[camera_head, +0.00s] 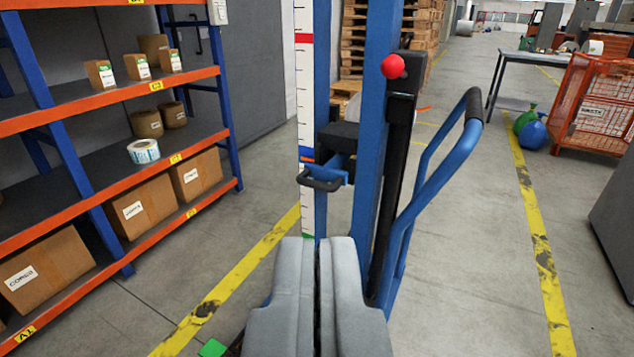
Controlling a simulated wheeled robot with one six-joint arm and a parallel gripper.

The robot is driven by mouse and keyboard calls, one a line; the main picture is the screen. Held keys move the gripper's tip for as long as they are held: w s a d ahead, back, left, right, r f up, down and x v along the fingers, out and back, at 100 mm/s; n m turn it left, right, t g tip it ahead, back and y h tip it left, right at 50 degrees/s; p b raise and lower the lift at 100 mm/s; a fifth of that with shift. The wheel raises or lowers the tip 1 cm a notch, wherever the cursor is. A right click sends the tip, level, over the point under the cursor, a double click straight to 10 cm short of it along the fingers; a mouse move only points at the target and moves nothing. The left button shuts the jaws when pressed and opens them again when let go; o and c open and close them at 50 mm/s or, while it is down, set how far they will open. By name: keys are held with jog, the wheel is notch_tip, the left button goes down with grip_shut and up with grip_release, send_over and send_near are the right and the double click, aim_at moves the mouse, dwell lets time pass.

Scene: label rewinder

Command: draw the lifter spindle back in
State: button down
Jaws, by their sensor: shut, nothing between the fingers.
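The lifter is a blue mast (371,130) with a push handle on its right. I cannot make out the spindle clearly; the lower mast is partly hidden behind my gripper. My gripper (317,240) is grey, shut and empty, in front of and below the loop handle in the picture.
A blue and orange rack (110,90) with cartons and rolls stands on the left. The blue push handle (430,175) stands out to the right. An orange mesh cage (592,105) and a table (535,58) stand at the back right. Floor between the yellow lines is mostly clear.

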jog(key=c, duration=1.6)
grip_release()
jog(key=shift+w, duration=0.25)
jog(key=o, duration=0.3)
jog(key=w+f+n, duration=0.3)
jog(key=w+n, duration=0.1)
jog(key=w, duration=0.8)
jog(key=shift+w+a+f, duration=0.2)
jog(key=shift+a+f, duration=0.05)
jog(key=shift+a, duration=0.05)
jog(key=n+g+h, duration=0.1)
jog(key=n+g, duration=0.1)
jog(key=n, duration=1)
send_near(315, 186)
jog(key=x, duration=1.1)
grip_shut()
